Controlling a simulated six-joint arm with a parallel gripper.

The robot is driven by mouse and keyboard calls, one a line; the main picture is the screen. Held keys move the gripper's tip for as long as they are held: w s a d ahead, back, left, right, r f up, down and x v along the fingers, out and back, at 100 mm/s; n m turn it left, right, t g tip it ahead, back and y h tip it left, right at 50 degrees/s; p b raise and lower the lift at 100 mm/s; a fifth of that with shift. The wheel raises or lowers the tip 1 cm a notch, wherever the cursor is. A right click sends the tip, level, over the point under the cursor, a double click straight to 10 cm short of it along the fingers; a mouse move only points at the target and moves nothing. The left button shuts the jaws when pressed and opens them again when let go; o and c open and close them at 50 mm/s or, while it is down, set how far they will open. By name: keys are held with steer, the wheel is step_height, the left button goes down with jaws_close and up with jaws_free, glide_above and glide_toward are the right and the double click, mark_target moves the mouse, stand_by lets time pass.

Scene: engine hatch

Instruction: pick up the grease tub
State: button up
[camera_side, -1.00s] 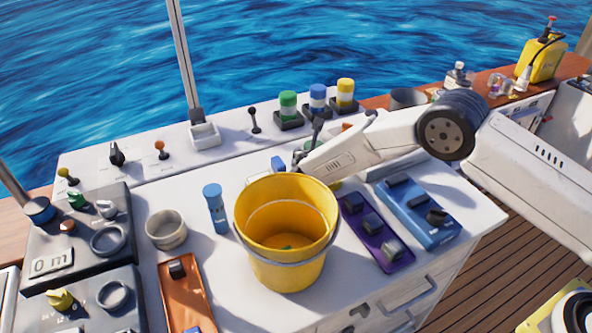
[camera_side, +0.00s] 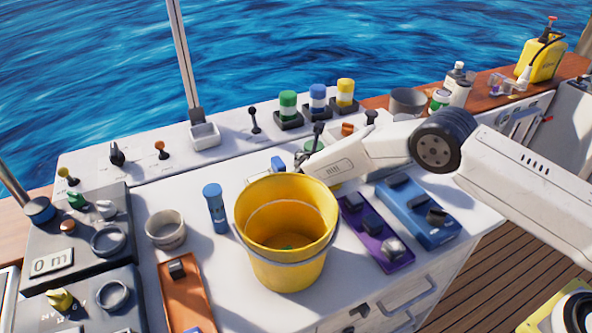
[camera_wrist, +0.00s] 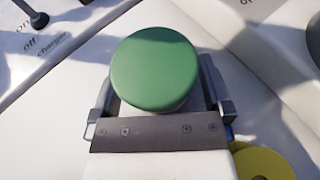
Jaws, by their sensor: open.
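A tub with a round green lid, which I take to be the grease tub (camera_wrist: 154,68), fills the middle of the wrist view. My gripper (camera_wrist: 158,92) is open, with one finger on each side of the tub. I cannot tell whether either finger touches it. In the side view my gripper (camera_side: 308,160) is low over the white worktop, behind the yellow bucket. A bit of green lid (camera_side: 311,146) shows there; the rest of the tub is hidden by my gripper and the bucket.
The yellow bucket (camera_side: 286,232) stands close in front of my gripper. A purple switch panel (camera_side: 374,233) and a blue one (camera_side: 419,212) lie to the right. Green, blue and yellow capped posts (camera_side: 317,104) stand behind. A yellow round object (camera_wrist: 262,163) shows lower right.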

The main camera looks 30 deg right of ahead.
steer(key=c, duration=1.3)
steer(key=shift+o, duration=0.2)
steer(key=shift+r, duration=0.1)
steer(key=shift+r, duration=1.6)
steer(key=s+d+r, duration=0.1)
steer(key=s+r, duration=0.8)
steer(key=s, duration=0.5)
steer(key=shift+d+r, duration=0.35)
steer(key=shift+w, duration=0.1)
